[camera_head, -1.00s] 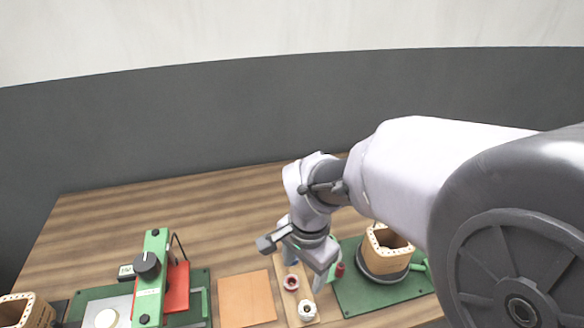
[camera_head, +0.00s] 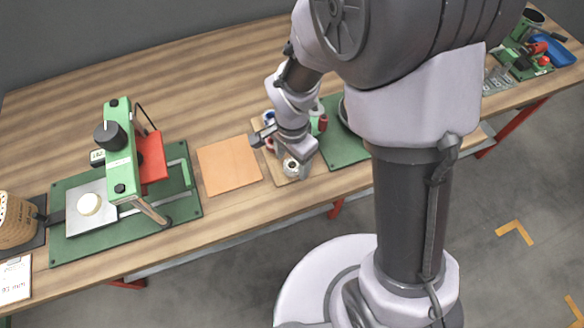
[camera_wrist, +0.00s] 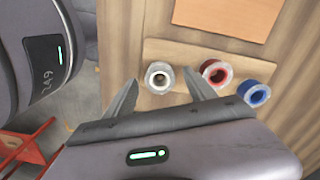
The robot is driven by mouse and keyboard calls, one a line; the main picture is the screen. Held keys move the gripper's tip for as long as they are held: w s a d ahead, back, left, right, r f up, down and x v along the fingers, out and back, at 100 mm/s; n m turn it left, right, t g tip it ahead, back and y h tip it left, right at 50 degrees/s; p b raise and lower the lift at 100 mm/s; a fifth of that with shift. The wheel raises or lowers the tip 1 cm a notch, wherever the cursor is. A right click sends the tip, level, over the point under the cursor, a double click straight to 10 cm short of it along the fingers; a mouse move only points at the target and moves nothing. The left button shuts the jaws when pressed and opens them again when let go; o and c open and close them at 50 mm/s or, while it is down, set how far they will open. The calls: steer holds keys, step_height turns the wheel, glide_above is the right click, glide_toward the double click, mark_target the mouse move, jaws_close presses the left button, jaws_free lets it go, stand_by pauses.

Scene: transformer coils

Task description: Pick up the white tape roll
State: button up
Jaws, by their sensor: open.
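The white tape roll (camera_wrist: 159,77) stands on a light wooden board (camera_wrist: 185,52) in the wrist view, at the end of a row with a red roll (camera_wrist: 216,74) and a blue roll (camera_wrist: 254,94). My gripper (camera_wrist: 160,80) is open, with one finger on each side of the white roll in the picture. The roll looks apart from both fingers; the height gap is hard to judge. In the head view the white roll (camera_head: 291,167) shows just below my gripper, whose fingers partly hide the board (camera_head: 276,171).
An orange square sheet (camera_head: 229,166) lies left of the board. A green press fixture (camera_head: 122,160) stands further left. A green mat (camera_head: 343,147) lies to the right, partly behind my arm. The table's front edge is close to the white roll.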

steer(key=shift+f, duration=0.25)
jaws_close()
steer(key=shift+r+p, duration=0.5)
steer(key=shift+r, duration=0.05)
step_height(320, 180, up, 3)
steer(key=shift+f+p, duration=0.2)
steer(key=shift+p, duration=0.55)
steer(key=s+d, duration=0.7)
steer(key=s, duration=0.1)
steer(key=shift+d+r, duration=0.1)
steer(key=shift+d, duration=0.2)
steer(key=b, duration=0.2)
steer(key=shift+s+d+f+b, duration=0.15)
steer(key=shift+d+f+b, duration=0.05)
steer(key=shift+b, duration=0.15)
steer(key=shift+s+d+r+b, duration=0.4)
steer(key=shift+s+d+b, duration=0.4)
steer(key=shift+b, duration=0.45)
steer(key=shift+s+d+r+b, duration=0.4)
steer(key=shift+s+d+b, duration=0.2)
steer(key=shift+s+b, duration=0.5)
